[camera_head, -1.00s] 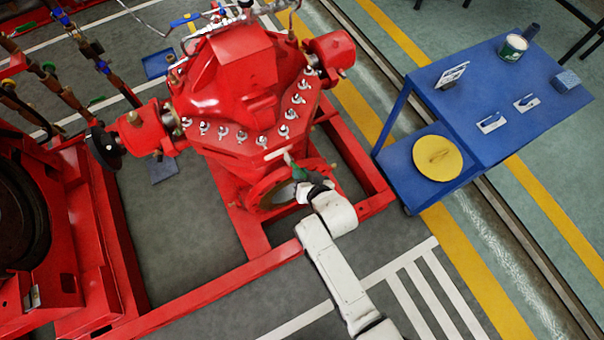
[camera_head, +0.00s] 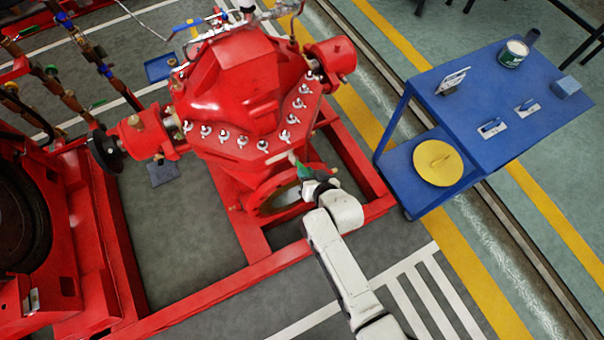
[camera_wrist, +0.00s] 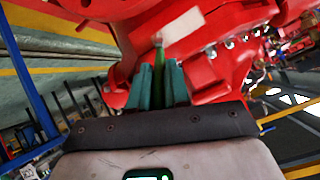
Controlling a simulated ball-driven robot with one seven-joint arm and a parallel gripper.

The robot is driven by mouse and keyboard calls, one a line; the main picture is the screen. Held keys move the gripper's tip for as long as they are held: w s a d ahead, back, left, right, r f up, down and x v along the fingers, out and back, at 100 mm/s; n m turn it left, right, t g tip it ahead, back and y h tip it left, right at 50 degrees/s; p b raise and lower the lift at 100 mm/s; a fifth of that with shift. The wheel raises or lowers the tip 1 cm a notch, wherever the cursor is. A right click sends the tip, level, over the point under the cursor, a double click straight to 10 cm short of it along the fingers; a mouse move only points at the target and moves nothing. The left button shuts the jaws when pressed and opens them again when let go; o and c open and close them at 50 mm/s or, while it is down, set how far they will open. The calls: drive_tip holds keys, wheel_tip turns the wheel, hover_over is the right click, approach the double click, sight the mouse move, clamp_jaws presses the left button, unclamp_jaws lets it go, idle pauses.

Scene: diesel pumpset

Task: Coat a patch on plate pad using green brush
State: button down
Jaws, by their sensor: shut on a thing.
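My gripper (camera_head: 312,178) is shut on the green brush (camera_wrist: 159,58), seen between teal fingers in the wrist view. The brush's pale head points away from my gripper, in front of the red pump casing (camera_head: 250,90). In the head view the head is a small pale spot just above the round red flange (camera_head: 258,190). I cannot tell whether the bristles touch the casing. A grey surface shows inside the flange, partly hidden by my gripper.
A blue cart (camera_head: 480,135) at the right carries a paint tin (camera_head: 512,54), small tools and a blue block (camera_head: 566,85). A yellow disc (camera_head: 438,163) lies on its lower shelf. Red frame rails (camera_head: 220,287) surround my gripper's area. Wing nuts line the casing edge.

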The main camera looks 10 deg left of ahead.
drive_tip(key=shift+w+d+b, duration=0.45)
drive_tip(key=shift+w+d, duration=0.15)
drive_tip(key=shift+d, duration=0.2)
drive_tip(key=shift+s+a+r+p, duration=0.1)
drive_tip(key=shift+s+a+p, duration=0.5)
drive_tip(key=shift+a, duration=0.25)
drive_tip(key=shift+s+a, duration=0.5)
drive_tip(key=shift+a, duration=0.35)
drive_tip(key=shift+d, duration=0.1)
drive_tip(key=shift+s+d+p, duration=0.5)
drive_tip(key=shift+s+d, duration=0.05)
drive_tip(key=shift+s, duration=0.25)
drive_tip(key=shift+s+d+p, duration=0.5)
drive_tip(key=shift+s+p, duration=0.05)
drive_tip(key=shift+s, duration=0.3)
drive_tip(key=shift+s+d+p, duration=0.5)
drive_tip(key=shift+s+d, duration=0.05)
drive_tip(key=shift+s, duration=0.35)
